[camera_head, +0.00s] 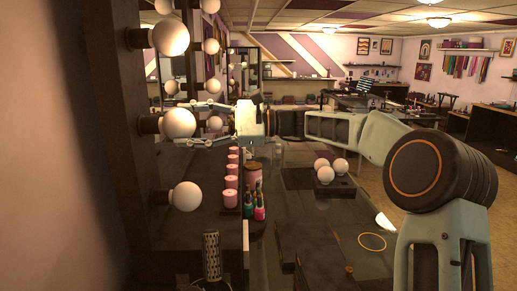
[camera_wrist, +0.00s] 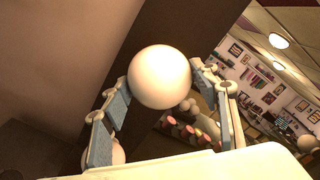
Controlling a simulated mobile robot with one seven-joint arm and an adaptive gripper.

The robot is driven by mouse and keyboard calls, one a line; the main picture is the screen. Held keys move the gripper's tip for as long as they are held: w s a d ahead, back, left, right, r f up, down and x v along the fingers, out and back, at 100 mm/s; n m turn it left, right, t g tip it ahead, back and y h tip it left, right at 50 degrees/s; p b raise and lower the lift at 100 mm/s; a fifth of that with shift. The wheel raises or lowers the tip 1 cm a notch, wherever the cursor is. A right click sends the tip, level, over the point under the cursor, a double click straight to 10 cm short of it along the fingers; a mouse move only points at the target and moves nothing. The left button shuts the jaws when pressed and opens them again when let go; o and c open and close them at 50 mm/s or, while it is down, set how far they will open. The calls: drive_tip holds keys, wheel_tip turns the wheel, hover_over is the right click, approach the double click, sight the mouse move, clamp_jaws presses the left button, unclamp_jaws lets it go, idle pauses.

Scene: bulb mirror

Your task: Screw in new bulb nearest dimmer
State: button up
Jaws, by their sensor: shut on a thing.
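A round white bulb (camera_head: 179,122) sits at a dark socket (camera_head: 149,125) on the mirror's dark frame, in the middle of a column of bulbs. My gripper (camera_head: 187,122) reaches it from the right, with one finger above and one below. In the wrist view my gripper (camera_wrist: 160,80) is shut on this bulb (camera_wrist: 160,77), a fingertip at each side. The bulb's base is hidden, so I cannot tell how deep it sits. Another bulb (camera_head: 171,37) is above and one (camera_head: 186,196) below. I cannot make out the dimmer.
Spare white bulbs (camera_head: 325,174) sit in a dark tray (camera_head: 334,189) on the counter. Pink jars (camera_head: 231,182) and small bottles (camera_head: 260,207) stand below my gripper. A patterned cylinder (camera_head: 212,254) stands near the front. The mirror frame (camera_head: 110,150) is close at left.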

drive_tip(key=shift+r+m+p, duration=0.25)
drive_tip(key=shift+m+p, duration=0.95)
drive_tip(key=shift+p, duration=0.85)
drive_tip(key=shift+f, duration=0.1)
drive_tip(key=shift+m+p, duration=0.4)
drive_tip(key=shift+p, duration=0.4)
drive_tip(key=shift+m+p, duration=1.4)
drive_tip(key=shift+p, duration=0.9)
drive_tip(key=shift+m, duration=0.5)
drive_tip(key=shift+m, duration=0.3)
drive_tip(key=m, duration=0.3)
drive_tip(key=shift+m, duration=0.6)
